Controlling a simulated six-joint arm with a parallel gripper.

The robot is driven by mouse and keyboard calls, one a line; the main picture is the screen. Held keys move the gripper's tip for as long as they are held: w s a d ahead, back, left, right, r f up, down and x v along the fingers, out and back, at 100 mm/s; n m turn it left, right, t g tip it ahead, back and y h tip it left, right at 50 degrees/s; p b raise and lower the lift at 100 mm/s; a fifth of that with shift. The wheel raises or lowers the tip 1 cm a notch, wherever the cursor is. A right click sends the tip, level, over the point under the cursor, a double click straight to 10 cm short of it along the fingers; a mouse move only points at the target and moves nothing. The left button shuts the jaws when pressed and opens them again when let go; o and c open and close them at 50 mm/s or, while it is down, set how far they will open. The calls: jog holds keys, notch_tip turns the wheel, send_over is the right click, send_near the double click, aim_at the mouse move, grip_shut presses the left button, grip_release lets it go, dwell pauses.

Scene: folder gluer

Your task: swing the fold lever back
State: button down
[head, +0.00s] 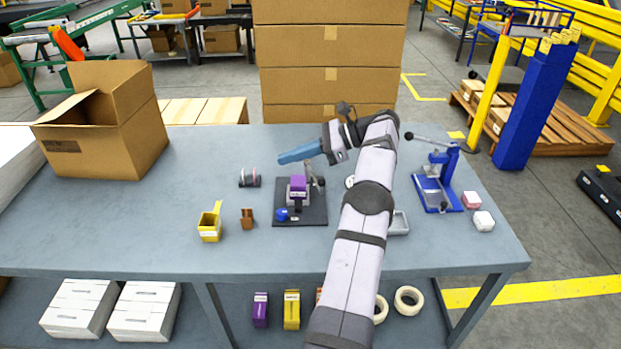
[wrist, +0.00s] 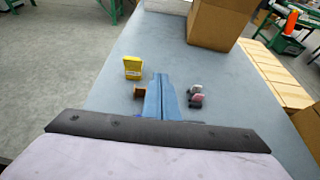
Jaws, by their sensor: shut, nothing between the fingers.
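A dark base plate (head: 315,213) on the table carries a fixture with a purple block (head: 298,184) and a small blue part at its front. A short grey lever (head: 313,174) with a dark end stands at the right side of the purple block. My gripper (head: 281,159) has long blue fingers, closed together and empty. It points left, above and behind the fixture, and appears apart from the lever. In the wrist view the shut fingers (wrist: 158,82) point over the table, and the lever is not visible.
A yellow holder (head: 210,224), brown piece (head: 247,218) and small roller dispenser (head: 250,178) stand left of the fixture. A blue hand press (head: 437,185) stands right, beside pink and white blocks. An open carton (head: 112,132) is at the back left. The table's front middle is clear.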

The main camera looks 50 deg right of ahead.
jog(key=w+a+r+n+g+y, duration=0.15)
jog(key=w+a, duration=0.25)
jog(key=a, duration=0.4)
jog(key=w+a+n+g+y+b, duration=0.1)
jog(key=w+a+n+g, duration=0.2)
jog(key=a, duration=0.5)
jog(key=w+a+r+n+g+y, duration=0.15)
jog(key=w+a, duration=0.25)
jog(key=a, duration=0.5)
jog(key=s+a+f+n+g+h+b, duration=0.1)
jog(key=s+a+f+n+g+h, duration=0.15)
jog(key=a+f, duration=0.4)
jog(key=s+a+f+n+g+h, duration=0.1)
jog(key=s+a+f+g+h, duration=0.25)
jog(key=a, duration=0.55)
jog(key=s+d+f+g+h, duration=0.2)
jog(key=s+d+f+h, duration=0.1)
jog(key=d+h, duration=0.25)
jog(key=s+d+f+g+h, duration=0.1)
jog(key=s+d+f+h, duration=0.3)
jog(key=d, duration=0.3)
jog(key=w+d+r+m+h, duration=0.1)
jog(key=d+r+m+h, duration=0.1)
jog(key=d+r+h, duration=0.3)
jog(key=w+d+r+m+h, duration=0.1)
jog(key=d+r+h, duration=0.4)
jog(key=d, duration=0.7)
jog(key=shift+w+d+r+m+h, duration=0.15)
jog(key=shift+w+r+m+h, duration=0.2)
jog(key=shift+m+h, duration=0.35)
